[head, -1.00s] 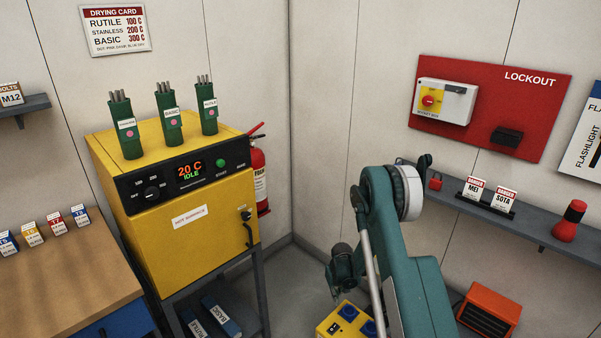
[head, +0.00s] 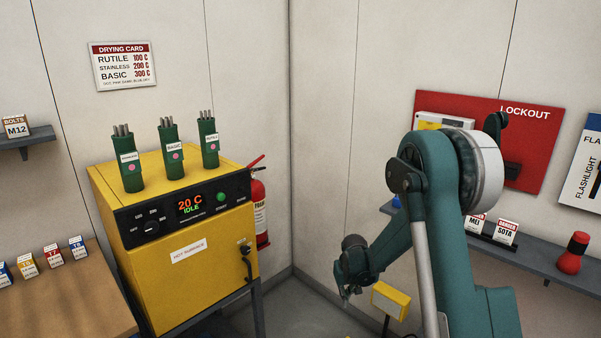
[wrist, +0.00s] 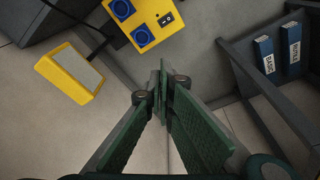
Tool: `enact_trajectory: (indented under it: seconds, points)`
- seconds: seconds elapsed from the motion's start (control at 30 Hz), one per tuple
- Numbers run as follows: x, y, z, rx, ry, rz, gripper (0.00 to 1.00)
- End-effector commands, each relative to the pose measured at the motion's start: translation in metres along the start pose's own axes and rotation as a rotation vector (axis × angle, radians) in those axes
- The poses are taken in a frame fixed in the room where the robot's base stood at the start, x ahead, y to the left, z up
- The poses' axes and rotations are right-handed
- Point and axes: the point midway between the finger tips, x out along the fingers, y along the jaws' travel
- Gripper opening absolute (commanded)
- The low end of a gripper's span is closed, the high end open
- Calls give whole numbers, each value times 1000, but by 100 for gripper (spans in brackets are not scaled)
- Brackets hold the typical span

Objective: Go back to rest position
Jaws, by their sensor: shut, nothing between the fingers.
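My gripper (head: 347,291) hangs low in the middle of the head view, to the right of the yellow drying oven (head: 190,265) and apart from it. In the wrist view my gripper (wrist: 162,92) has its green fingers together, with nothing between them, above the grey floor. My arm rises large on the right of the head view and hides part of the red lockout board (head: 535,150).
Three green rod holders (head: 172,150) stand on the oven. A grey shelf (head: 540,262) with tags and a red lamp (head: 572,252) runs along the right wall. Below my gripper are a yellow socket box (wrist: 140,20) and a yellow-framed panel (wrist: 75,75).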

Motion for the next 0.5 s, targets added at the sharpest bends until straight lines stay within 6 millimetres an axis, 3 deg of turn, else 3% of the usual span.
enact_trajectory:
  seconds: [0.1, 0.5]
  points:
    - [-30, 1, 4, 6, 15, 2, 0]
    - [-117, 3, 22, 27, 63, 10, 0]
